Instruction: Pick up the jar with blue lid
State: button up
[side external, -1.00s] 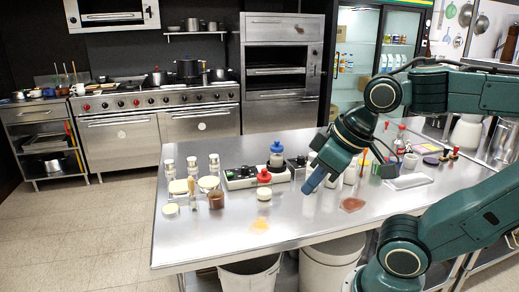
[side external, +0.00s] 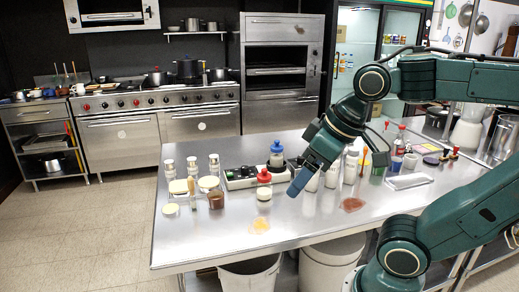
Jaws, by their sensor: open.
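The jar with the blue lid (side external: 277,154) stands upright toward the back of the steel table, beside a dark and white box-like unit. My gripper (side external: 294,193) points down and left over the table, in front and slightly right of that jar in the picture. It is apart from the jar, and its jaws are open with nothing seen between them. A jar with a red lid (side external: 264,186) stands nearer the camera, left of my gripper.
The long dark and white unit (side external: 240,178) lies behind the red-lidded jar. Several small shakers and pale-lidded jars (side external: 208,184) stand at left. White bottles (side external: 351,166) stand right of my gripper, near a tray (side external: 408,181). The steel table's (side external: 200,245) front left is mostly clear.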

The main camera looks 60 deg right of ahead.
jog(key=w+d+r+g, duration=0.1)
jog(key=w+d+r, duration=0.2)
jog(key=w, duration=0.3)
jog(key=w+d+r+g, duration=0.1)
jog(key=w+d+r, duration=0.2)
jog(key=w, duration=0.2)
jog(key=g, duration=0.3)
send_over(277, 158)
jog(key=w+d, duration=0.2)
notch_tip(277, 158, down, 10)
jog(key=shift+s+r, duration=0.1)
jog(key=shift+s+d+f, duration=0.15)
jog(key=shift+d+f, duration=0.2)
jog(key=shift+d, duration=0.05)
jog(key=shift+f, duration=0.15)
jog(key=shift+f, duration=4.15)
